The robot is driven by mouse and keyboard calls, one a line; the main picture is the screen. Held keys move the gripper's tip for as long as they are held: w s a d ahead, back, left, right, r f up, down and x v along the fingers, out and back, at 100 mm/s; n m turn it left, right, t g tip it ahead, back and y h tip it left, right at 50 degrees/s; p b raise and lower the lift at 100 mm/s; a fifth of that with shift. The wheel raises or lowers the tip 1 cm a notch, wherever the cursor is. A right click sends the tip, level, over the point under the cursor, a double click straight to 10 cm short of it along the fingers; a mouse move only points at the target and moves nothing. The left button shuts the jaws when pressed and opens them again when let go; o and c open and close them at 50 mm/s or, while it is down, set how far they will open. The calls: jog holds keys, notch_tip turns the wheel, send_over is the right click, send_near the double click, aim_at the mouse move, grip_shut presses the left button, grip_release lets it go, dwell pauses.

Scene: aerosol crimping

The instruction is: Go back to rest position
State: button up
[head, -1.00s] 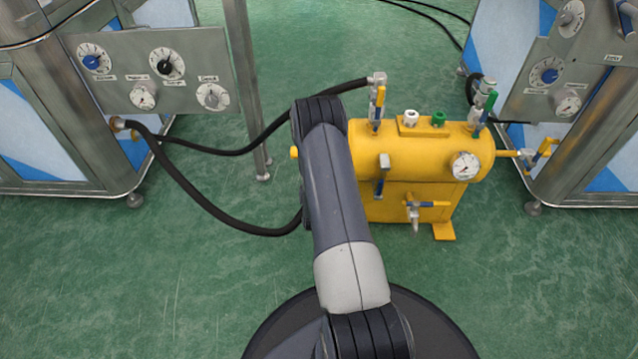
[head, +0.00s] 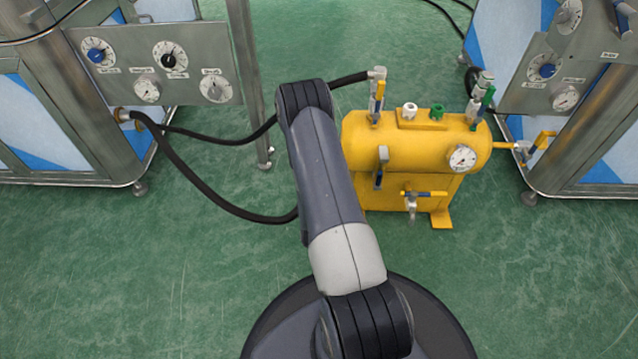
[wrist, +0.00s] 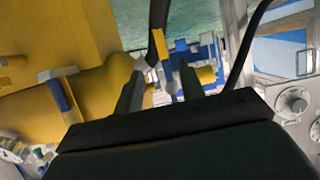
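My gripper (wrist: 160,92) shows in the wrist view with its two dark fingers apart. Nothing is clearly held between them. A yellow valve handle (wrist: 163,72) shows beyond the gap between the fingers; I cannot tell how far off it is. The yellow tank (wrist: 95,92) fills the left of the wrist view. In the head view my arm reaches forward and hides my gripper. The same tank (head: 390,150) stands right of my arm there, with a round gauge (head: 462,158) and several valves.
A metal machine with a dial panel (head: 155,65) stands at the left, another (head: 575,70) at the right. A black hose (head: 195,180) runs from the left machine behind my arm. The green floor (head: 530,280) is clear at the front right.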

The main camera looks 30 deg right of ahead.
jog(key=shift+w+f, duration=0.1)
jog(key=b+x, duration=0.4)
jog(key=x, duration=0.6)
jog(key=shift+w+d, duration=0.15)
jog(key=shift+w, duration=0.1)
dwell(0.3)
jog(key=p+v, duration=0.4)
jog(key=v, duration=0.7)
jog(key=w+d+f+m+b, duration=0.1)
jog(key=w+d+f+b, duration=0.3)
jog(key=w, duration=0.5)
jog(key=shift+d, duration=0.4)
